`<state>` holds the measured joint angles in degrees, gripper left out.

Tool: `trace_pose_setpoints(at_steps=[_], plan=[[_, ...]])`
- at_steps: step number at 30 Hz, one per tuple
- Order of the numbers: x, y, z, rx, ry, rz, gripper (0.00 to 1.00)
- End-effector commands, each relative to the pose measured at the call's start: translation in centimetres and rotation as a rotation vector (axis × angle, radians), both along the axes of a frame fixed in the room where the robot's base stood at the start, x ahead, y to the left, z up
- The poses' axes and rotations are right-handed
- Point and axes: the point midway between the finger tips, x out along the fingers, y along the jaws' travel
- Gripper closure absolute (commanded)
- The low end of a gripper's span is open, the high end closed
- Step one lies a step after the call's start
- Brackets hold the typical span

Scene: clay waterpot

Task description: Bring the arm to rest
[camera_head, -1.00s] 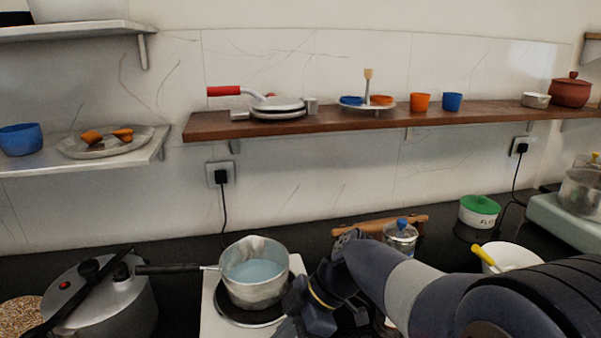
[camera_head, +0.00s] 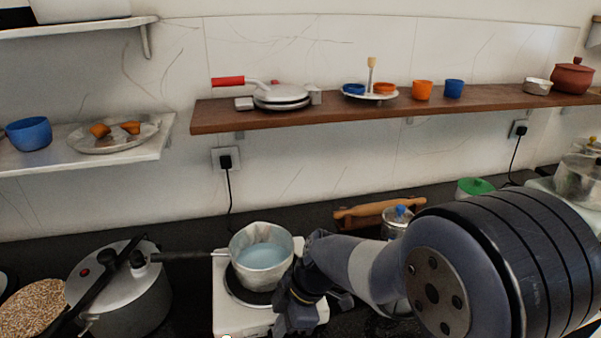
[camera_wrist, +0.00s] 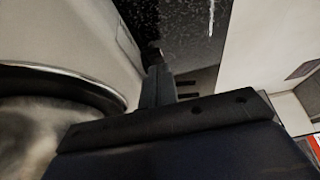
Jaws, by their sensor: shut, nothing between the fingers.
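In the wrist view my gripper (camera_wrist: 157,75) is shut and empty, its dark narrow fingers together over the black speckled counter. In the head view my arm reaches in from the right, and its dark wrist is beside the right side of the metal saucepan (camera_head: 262,260). The fingers cannot be made out there. The saucepan holds bluish liquid and stands on a white hot plate (camera_head: 226,308), its black handle pointing left. In the wrist view the white body of the hot plate (camera_wrist: 85,35) is close on the left of the fingers.
A pressure cooker (camera_head: 125,297) stands left of the saucepan. A rolling pin (camera_head: 378,207), a lidded jar with a blue knob (camera_head: 397,223) and a green-lidded pot (camera_head: 474,187) are behind my arm. A wooden shelf (camera_head: 350,111) with dishes runs above.

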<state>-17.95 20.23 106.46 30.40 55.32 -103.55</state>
Motion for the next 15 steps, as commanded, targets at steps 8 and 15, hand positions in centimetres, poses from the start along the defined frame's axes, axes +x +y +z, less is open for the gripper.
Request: trace_pose_setpoints(at_steps=[8,15], plan=[[-0.2,0.6,0.6,-0.121,-0.027,0.005,1.0],[-0.4,1.2,0.7,-0.239,-0.057,0.007,1.0]])
